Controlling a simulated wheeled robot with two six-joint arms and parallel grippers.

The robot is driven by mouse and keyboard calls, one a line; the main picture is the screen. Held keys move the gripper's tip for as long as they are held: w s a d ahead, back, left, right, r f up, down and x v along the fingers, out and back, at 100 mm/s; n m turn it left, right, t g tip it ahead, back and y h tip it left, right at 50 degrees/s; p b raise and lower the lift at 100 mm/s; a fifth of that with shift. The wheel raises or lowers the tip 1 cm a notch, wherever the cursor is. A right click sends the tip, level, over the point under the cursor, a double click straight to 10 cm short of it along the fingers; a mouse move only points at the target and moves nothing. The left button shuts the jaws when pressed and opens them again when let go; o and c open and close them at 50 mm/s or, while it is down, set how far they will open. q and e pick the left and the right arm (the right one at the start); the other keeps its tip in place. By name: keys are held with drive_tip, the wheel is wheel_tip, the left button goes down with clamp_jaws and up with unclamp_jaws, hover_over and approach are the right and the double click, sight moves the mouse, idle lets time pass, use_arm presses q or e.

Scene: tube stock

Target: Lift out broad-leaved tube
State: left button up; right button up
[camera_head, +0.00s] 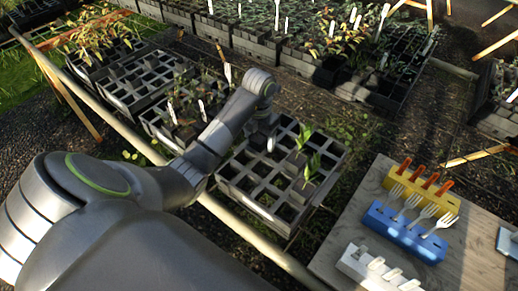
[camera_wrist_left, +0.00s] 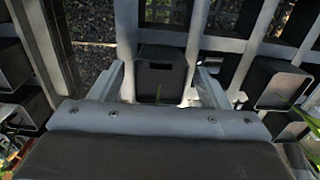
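Two tubes with broad green leaves, one plant (camera_head: 303,137) behind the other (camera_head: 311,168), stand in the right part of a grey gridded crate (camera_head: 262,208) in the head view. My left gripper (camera_head: 262,138) reaches over the crate's back left part, left of these plants; its fingertips are hard to make out there. In the left wrist view my left gripper (camera_wrist_left: 160,76) is open, its fingers on either side of a dark square tube (camera_wrist_left: 160,66), with narrow gaps visible. A bit of green shows at this tube's near edge. My right gripper is not in view.
More dark tubes (camera_wrist_left: 272,84) sit in neighbouring cells. A wooden board (camera_head: 335,255) at right carries yellow (camera_head: 425,197) and blue (camera_head: 405,230) holders with forks, and a white holder (camera_head: 375,270). Other planted crates (camera_head: 140,82) stand behind. A pale rail (camera_head: 245,235) runs along the front.

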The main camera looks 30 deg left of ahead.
use_arm(q)
drive_tip(key=c, duration=1.4)
drive_tip(key=shift+c, duration=0.2)
drive_tip(key=shift+r, duration=0.15)
